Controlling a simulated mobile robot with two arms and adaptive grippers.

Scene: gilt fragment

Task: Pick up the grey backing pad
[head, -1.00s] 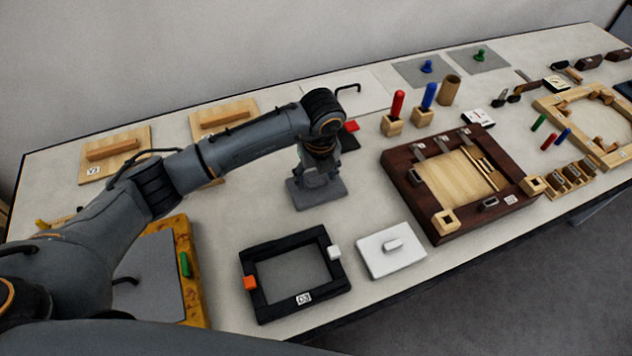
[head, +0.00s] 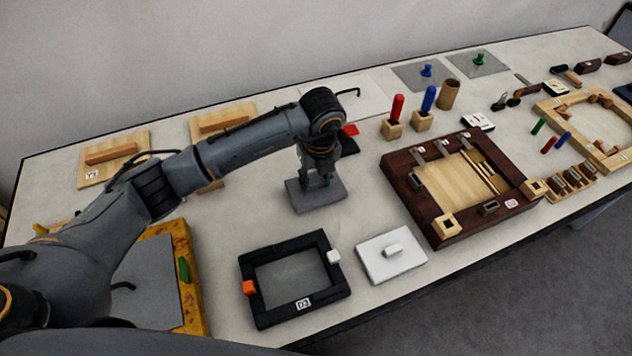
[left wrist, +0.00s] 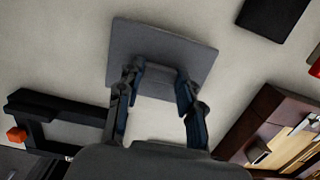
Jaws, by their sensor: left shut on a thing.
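The grey backing pad (head: 322,202) is a flat grey square near the middle of the table, behind the black frame. It also shows in the left wrist view (left wrist: 162,45), where its far part is uncovered. My left gripper (head: 318,180) comes down over the pad from above. In the left wrist view its two fingers (left wrist: 159,77) overlap the pad's near part and are shut on it. What lies between the fingertips is hard to see. I cannot tell whether the pad is clear of the table. My right gripper is not in view.
A black frame (head: 259,309) with orange and white blocks and a white pad (head: 377,267) lie in front. A dark wooden frame (head: 440,228) is to the right. A black pad (head: 349,144) lies behind. Bare table surrounds the grey pad.

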